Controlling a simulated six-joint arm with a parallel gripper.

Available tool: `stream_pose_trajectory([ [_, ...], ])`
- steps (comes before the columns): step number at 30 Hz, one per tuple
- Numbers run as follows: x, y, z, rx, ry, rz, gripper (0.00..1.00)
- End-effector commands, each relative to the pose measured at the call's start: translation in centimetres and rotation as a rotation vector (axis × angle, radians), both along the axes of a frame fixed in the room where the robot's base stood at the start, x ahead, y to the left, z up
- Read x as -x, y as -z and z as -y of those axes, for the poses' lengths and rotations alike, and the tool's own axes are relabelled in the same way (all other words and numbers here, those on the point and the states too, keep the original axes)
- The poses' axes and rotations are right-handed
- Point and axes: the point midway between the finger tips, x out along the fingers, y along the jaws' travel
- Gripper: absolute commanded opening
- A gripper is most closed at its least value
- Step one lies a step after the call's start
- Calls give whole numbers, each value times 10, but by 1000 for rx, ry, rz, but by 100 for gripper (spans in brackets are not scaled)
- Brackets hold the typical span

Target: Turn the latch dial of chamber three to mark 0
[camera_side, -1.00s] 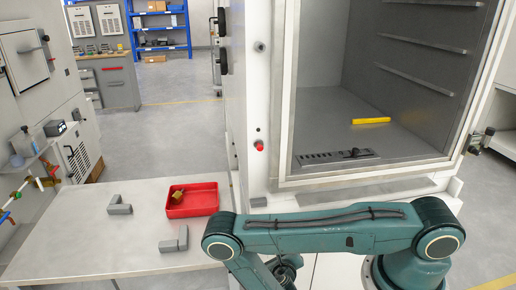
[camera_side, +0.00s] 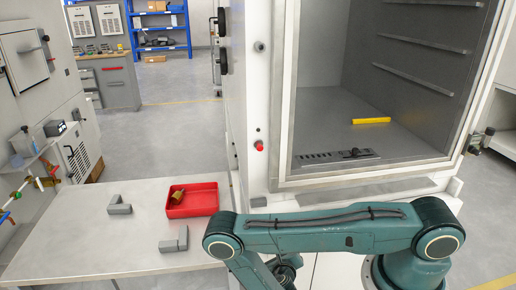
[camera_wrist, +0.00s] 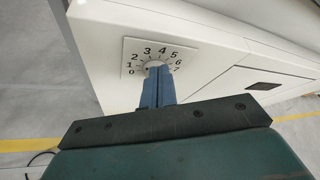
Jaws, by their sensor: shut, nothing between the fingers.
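In the wrist view a white dial plate (camera_wrist: 134,48) with numbers 0 to 7 is fixed on a white panel. The round dial (camera_wrist: 153,64) is at the middle of the numbers, mostly hidden by my fingers. My gripper (camera_wrist: 157,72) has its blue fingers shut together with nothing between them. Their tips overlap the dial in the picture; I cannot tell whether they touch it. The dial's pointer cannot be made out, so its mark is unclear. In the side view my gripper and the dial are out of sight; only my green arm shows.
Beside the dial, the white panel holds a framed plate with a dark slot (camera_wrist: 264,87). In the side view an open chamber (camera_side: 283,110) holds a yellow bar (camera_side: 371,121). A red tray (camera_side: 205,208) and grey L-shaped blocks (camera_side: 119,205) lie on the table (camera_side: 85,235) at left.

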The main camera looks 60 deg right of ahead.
Motion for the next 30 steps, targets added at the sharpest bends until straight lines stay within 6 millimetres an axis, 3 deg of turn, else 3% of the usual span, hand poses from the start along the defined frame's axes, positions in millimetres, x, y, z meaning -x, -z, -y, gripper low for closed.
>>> stream_pose_trajectory([
  [30, -8, 5, -8, -2, -1, 0, 0],
])
